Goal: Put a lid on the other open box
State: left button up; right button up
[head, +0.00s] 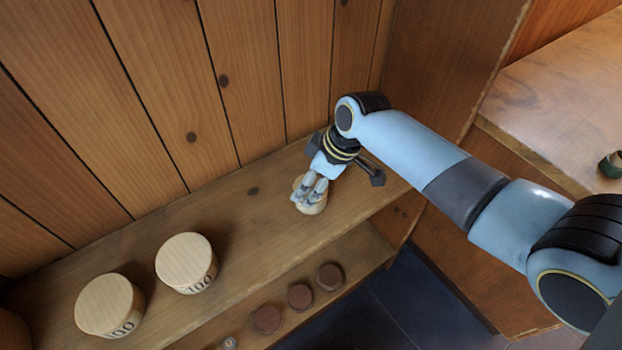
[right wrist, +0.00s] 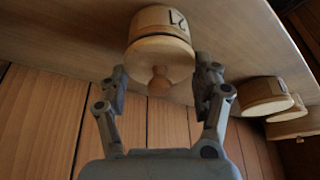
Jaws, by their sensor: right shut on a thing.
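My right gripper (head: 309,194) reaches down to the upper shelf and is shut on a round pale wooden lid (right wrist: 160,57) with a small knob. The lid is at the mouth of a pale round box (right wrist: 158,18) with dark digits on its side. I cannot tell whether the lid is fully seated. In the head view this box (head: 311,209) is partly hidden by the fingers. Two larger round boxes marked 100, one (head: 187,262) nearer the gripper and one (head: 109,304) farther left, have flat pale tops. My left gripper is not in view.
Several dark brown round pieces, such as this one (head: 300,296), stand on the lower shelf (head: 345,253). A plank wall (head: 150,80) rises close behind the upper shelf (head: 240,215). A side panel (head: 450,50) stands to the right. Bare shelf lies between the gripper and the marked boxes.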

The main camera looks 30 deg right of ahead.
jog(key=shift+f, duration=0.2)
jog(key=o, duration=1)
jog(key=shift+o, duration=0.6)
jog(key=shift+r, duration=0.15)
jog(key=shift+r+p, duration=0.65)
jog(key=shift+p, duration=0.3)
